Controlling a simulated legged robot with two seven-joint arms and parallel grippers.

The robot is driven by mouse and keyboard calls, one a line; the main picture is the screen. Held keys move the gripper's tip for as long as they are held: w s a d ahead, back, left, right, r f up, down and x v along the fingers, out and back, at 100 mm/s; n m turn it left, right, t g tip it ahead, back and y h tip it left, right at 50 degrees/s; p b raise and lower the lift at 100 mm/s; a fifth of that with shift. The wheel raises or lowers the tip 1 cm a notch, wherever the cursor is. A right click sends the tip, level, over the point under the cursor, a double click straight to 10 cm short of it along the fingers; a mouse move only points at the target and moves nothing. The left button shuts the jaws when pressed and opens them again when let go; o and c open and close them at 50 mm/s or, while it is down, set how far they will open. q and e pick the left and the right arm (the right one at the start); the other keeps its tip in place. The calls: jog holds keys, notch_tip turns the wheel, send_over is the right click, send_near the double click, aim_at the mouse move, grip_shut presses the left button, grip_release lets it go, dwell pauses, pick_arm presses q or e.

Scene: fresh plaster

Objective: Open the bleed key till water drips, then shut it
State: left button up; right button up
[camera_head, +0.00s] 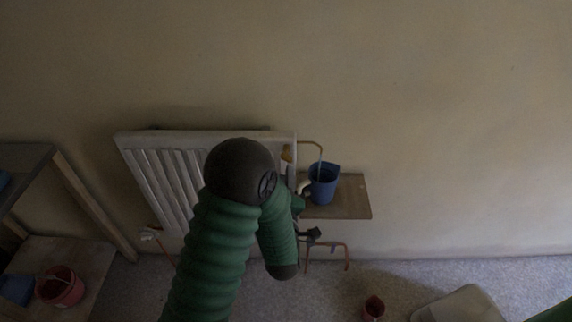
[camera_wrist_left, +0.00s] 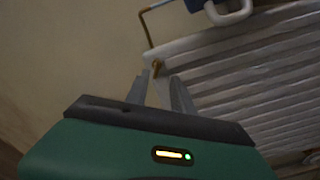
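The white radiator (camera_head: 160,178) hangs on the wall, partly behind my left arm; its fins (camera_wrist_left: 250,85) fill the right of the left wrist view. A small brass fitting, seemingly the bleed key (camera_wrist_left: 157,67), sits at the radiator's end near a bent copper pipe (camera_wrist_left: 147,28). My left gripper (camera_wrist_left: 160,78) is open, its fingertips just short of the brass fitting and to either side of it; contact cannot be told. In the head view the arm mostly hides this gripper. No water drops are visible. My right gripper is not in view.
The mug stands on a small wooden shelf (camera_head: 350,198) beside the radiator. A dark valve and copper pipes (camera_head: 346,252) sit below it. A wooden rack (camera_head: 85,205) with a red bucket (camera_head: 60,290) stands left. A red cup (camera_head: 373,308) and pale bin (camera_head: 460,306) are on the floor.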

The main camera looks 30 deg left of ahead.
pick_arm(q)
jog(key=x, duration=0.8)
jog(key=shift+d+r, duration=0.1)
jog(key=shift+r, duration=0.2)
jog(key=shift+w+a+f, duration=0.1)
jog(key=shift+w+a, duration=0.05)
jog(key=shift+a, duration=0.15)
jog(key=shift+d, duration=0.15)
jog(key=shift+c, duration=0.9)
jog(key=shift+d, duration=0.15)
grip_shut()
